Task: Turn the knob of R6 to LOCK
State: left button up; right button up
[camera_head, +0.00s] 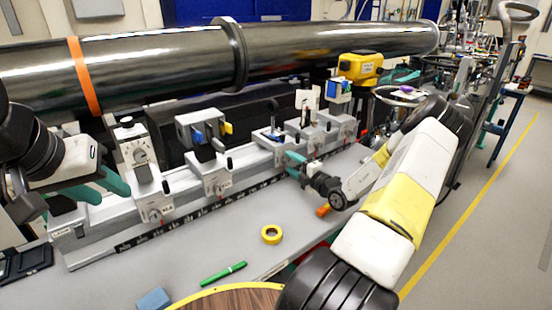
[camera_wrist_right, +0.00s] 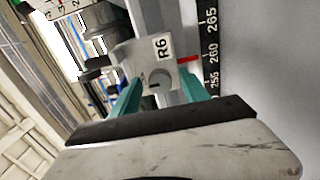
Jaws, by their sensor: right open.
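The R6 carriage (camera_wrist_right: 142,58) shows in the right wrist view with its white "R6" label. Its round grey knob (camera_wrist_right: 158,79) sits just below the label, with a dark mark on its face. My right gripper (camera_wrist_right: 161,82) is open, its two teal fingers on either side of the knob with gaps, not visibly touching it. In the head view my right gripper (camera_head: 294,163) is at the rail's front, and it hides the knob behind it. My left gripper (camera_head: 113,196) is open and empty at the left end of the rail.
Other carriages (camera_head: 205,150) stand along the rail, close on both sides. A scale strip (camera_wrist_right: 209,40) and a red pointer (camera_wrist_right: 189,59) lie beside R6. Yellow tape (camera_head: 271,234), a green marker (camera_head: 223,273) and a blue block (camera_head: 154,300) lie on the bench. A large pipe runs behind.

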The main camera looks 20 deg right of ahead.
jog(key=v, duration=0.7)
jog(key=shift+s+d, duration=0.15)
jog(key=shift+s, duration=0.25)
jog(key=s+a+r+n+g+y, duration=0.3)
jog(key=a+r+n+g, duration=0.25)
jog(key=a+n, duration=0.45)
jog(key=s+a+r+n+g+y, duration=0.35)
jog(key=a+r+n+g, duration=0.2)
jog(key=a+n, duration=0.45)
jog(key=s+a+r+n+g+h, duration=0.5)
jog(key=s+n, duration=0.5)
jog(key=n, duration=0.4)
jog(key=s+d+r+n+t+h, duration=0.1)
jog(key=s+r+n, duration=0.3)
jog(key=n, duration=0.4)
jog(key=s+d+r+n+t+h, duration=0.2)
jog(key=s+r+n+t+h, duration=0.2)
jog(key=n, duration=0.5)
jog(key=shift+s+d+r, duration=0.25)
jog(key=shift+s+r, duration=0.15)
jog(key=shift+s, duration=0.7)
